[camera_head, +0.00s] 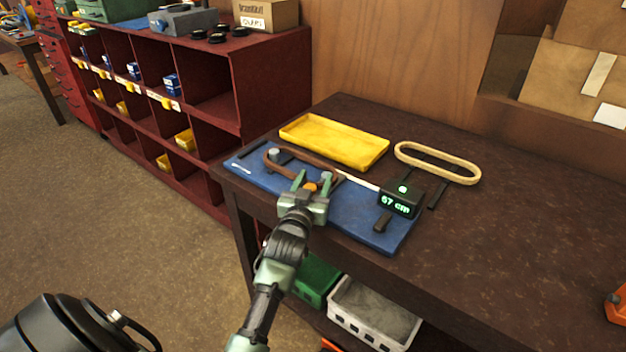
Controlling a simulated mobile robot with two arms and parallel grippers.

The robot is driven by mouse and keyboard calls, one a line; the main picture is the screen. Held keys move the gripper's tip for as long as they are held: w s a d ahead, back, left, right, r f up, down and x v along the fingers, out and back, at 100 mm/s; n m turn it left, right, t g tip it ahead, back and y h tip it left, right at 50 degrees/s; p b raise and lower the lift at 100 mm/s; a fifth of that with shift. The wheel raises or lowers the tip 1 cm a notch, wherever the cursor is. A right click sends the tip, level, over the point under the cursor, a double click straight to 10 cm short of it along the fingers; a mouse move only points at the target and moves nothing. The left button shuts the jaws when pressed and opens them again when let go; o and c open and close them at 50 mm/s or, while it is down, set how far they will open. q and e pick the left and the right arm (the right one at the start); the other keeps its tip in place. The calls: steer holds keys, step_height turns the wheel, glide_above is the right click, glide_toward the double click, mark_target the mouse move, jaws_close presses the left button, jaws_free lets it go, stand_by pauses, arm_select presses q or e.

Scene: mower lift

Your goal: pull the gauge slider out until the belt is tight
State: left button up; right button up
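The gauge lies on a blue board (362,221) on the dark table. Its black readout box (400,199) shows "67 cm" in green with a lit green light. A brown belt (287,151) loops around a grey post (274,153) at the left and runs right toward a second grey peg (326,175) by my gripper. A pale scale bar (359,182) leads to the readout. The gripper partly hides the slider and the belt's near side. My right gripper is not in view.
A yellow tray (335,140) lies behind the board. A tan belt loop (437,163) lies to the right. The right part of the table (530,240) is mostly clear. A red shelf unit (270,80) stands at the left. Green (316,280) and white (373,312) bins sit below.

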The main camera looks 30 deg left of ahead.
arm_select(q)
steer(key=shift+s, duration=0.15)
steer(key=v, duration=0.6)
steer(key=shift+s, duration=0.15)
steer(key=shift+s+d+b, duration=0.25)
steer(key=shift+s+b, duration=0.05)
steer(key=shift+s, duration=0.25)
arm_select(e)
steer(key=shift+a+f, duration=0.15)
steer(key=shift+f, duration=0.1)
